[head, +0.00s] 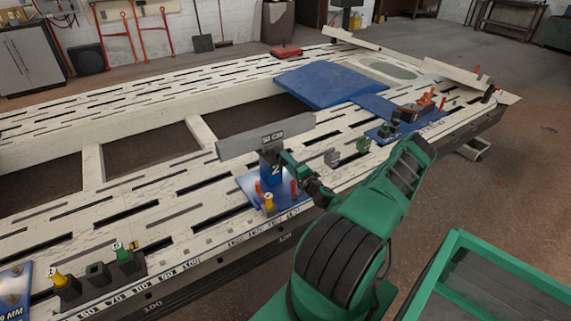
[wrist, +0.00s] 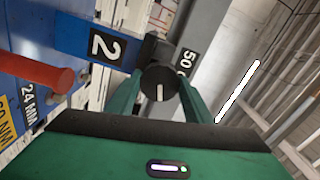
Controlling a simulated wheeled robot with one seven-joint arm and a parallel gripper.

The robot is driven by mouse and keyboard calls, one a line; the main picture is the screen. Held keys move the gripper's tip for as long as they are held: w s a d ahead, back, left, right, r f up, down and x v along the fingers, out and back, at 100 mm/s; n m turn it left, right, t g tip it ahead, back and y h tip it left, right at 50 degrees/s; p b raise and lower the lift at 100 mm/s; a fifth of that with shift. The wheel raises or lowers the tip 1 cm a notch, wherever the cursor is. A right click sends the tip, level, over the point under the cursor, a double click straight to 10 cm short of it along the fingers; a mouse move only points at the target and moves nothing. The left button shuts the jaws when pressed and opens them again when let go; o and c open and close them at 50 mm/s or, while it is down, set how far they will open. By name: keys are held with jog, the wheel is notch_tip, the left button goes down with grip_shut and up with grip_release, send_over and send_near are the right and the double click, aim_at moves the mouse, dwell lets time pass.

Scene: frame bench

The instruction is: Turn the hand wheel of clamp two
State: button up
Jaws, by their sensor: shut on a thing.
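Clamp two is a blue post marked 2 (head: 268,174) on a blue base plate (head: 248,188) near the front edge of the bench. A grey bar (head: 238,142) with a length label lies across its top. In the wrist view its blue side marked 2 (wrist: 92,42) is at upper left. The hand wheel (wrist: 158,90) is a dark round knob with a white line on its face, which points roughly up and down in the picture. My gripper (wrist: 158,98) is shut on the hand wheel, one green finger on each side. In the head view my gripper (head: 287,163) hides the wheel.
Red pegs (head: 293,188) and a yellow-topped piece (head: 269,203) stand on the base plate close to my gripper. Another blue plate (head: 385,133) with clamp parts is farther right. Capped dark blocks (head: 122,262) stand at front left. Slots and openings break the bench top.

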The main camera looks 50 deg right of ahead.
jog(key=shift+s+d+f+m, duration=0.1)
jog(key=shift+f+m, duration=0.05)
jog(key=shift+m, duration=4.6)
jog(key=shift+s+f+m, duration=0.1)
jog(key=shift+m, duration=4.65)
jog(key=o, duration=1)
jog(key=shift+w, duration=0.1)
jog(key=shift+o, duration=0.2)
jog(key=shift+r, duration=0.15)
jog(key=v, duration=1)
jog(key=shift+s, duration=0.3)
